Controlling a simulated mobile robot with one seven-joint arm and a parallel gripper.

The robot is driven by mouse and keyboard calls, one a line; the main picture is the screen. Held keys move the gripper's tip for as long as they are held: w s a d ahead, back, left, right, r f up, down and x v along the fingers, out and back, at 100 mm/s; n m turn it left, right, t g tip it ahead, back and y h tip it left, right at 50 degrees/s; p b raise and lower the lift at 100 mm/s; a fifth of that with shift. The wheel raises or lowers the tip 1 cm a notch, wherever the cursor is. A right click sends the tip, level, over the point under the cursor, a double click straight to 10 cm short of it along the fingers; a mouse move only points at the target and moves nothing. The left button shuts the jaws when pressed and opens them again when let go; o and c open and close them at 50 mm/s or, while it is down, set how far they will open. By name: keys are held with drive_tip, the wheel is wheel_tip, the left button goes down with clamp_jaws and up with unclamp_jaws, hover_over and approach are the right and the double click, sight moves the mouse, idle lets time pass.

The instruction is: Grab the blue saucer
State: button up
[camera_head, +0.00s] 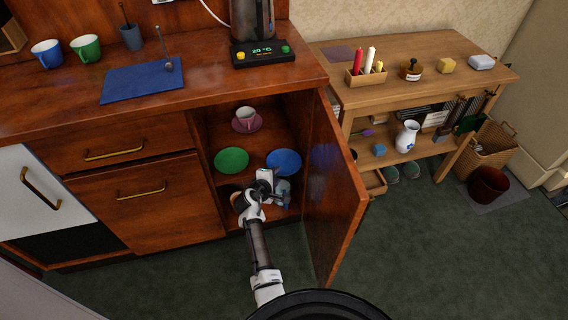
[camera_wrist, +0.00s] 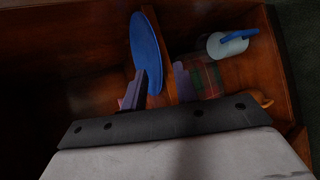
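The blue saucer (camera_head: 284,161) lies on the shelf inside the open cabinet, at the right beside a green saucer (camera_head: 231,160). In the wrist view the blue saucer (camera_wrist: 146,50) shows as a narrow tilted oval. My gripper (camera_head: 271,180) is at the cabinet opening, just below and left of the blue saucer in the head view. In the wrist view my gripper (camera_wrist: 158,86) has its two fingers apart, with the saucer's near rim appearing between them, close to the left finger. I cannot tell whether a finger touches the rim.
The open cabinet door (camera_head: 338,190) stands to the right of my arm. A pink cup on a saucer (camera_head: 247,124) sits farther back on the shelf.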

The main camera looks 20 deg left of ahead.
drive_tip(key=shift+w+f, duration=0.15)
drive_tip(key=shift+w, duration=0.15)
drive_tip(key=shift+c, duration=0.4)
clamp_jaws()
drive_tip(key=shift+s, duration=0.1)
